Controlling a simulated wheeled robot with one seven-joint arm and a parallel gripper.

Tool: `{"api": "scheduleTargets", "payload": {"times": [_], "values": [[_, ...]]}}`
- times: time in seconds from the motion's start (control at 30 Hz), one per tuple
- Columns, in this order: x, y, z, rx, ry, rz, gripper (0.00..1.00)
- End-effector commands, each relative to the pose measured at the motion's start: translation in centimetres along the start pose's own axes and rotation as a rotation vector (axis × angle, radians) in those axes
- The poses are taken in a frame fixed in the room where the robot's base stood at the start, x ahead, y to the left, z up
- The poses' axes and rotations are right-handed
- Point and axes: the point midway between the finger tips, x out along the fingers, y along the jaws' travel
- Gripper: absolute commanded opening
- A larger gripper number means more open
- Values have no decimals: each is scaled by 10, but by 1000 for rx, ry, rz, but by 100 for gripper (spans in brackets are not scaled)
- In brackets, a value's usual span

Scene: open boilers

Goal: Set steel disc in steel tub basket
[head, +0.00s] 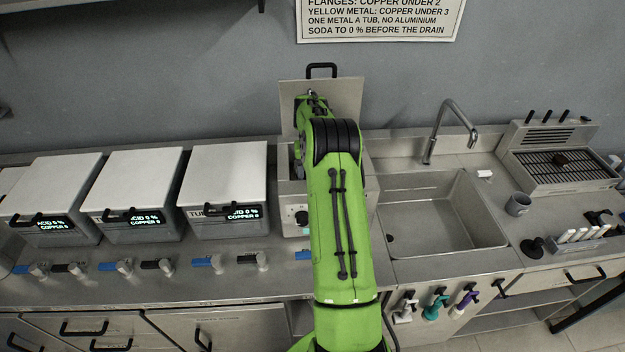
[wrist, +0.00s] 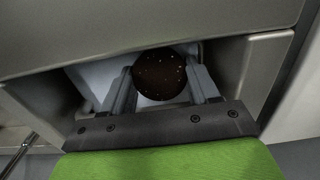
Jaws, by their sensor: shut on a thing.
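In the wrist view a dark brown, speckled round disc (wrist: 160,79) sits between the two fingers of my gripper (wrist: 161,72), which is shut on it. The disc and fingers are inside a grey metal tub, whose side wall (wrist: 263,70) shows at the right. A pale surface lies beyond and below the disc; I cannot tell whether it is the basket. In the head view the open tub (head: 296,221) stands at the centre with its lid (head: 349,92) raised. My green arm reaches over it and hides my gripper, the disc and most of the tub's inside.
Several closed tubs (head: 225,175) with white lids and displays reading acid 0 %, copper 0 line the counter at left. Valve handles (head: 207,262) sit before them. At right are a sink (head: 440,215), faucet (head: 445,130), grey mug (head: 518,204) and grated unit (head: 562,165).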

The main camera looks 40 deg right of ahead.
Motion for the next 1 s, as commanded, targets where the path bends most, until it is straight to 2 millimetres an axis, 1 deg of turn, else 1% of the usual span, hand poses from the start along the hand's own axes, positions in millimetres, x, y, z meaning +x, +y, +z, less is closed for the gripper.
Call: {"api": "scheduleTargets", "payload": {"times": [0.13, 0.27, 0.3, 0.37, 0.57, 0.8, 0.83, 0.97, 1.0], "values": [[12, 0, 0, 0, 0, 0, 0], [34, 0, -1, 0, 1, -1, 0], [35, -1, -6, 0, 3, -1, 0], [37, -1, -9, 0, 4, -1, 0], [38, 0, -9, 0, 5, -1, 0], [47, 0, -9, 0, 4, 0, 0], [46, 0, -9, 0, 3, 0, 64], [47, 0, -8, 0, 0, 0, 84], [47, 0, -8, 0, -1, 0, 86]]}}
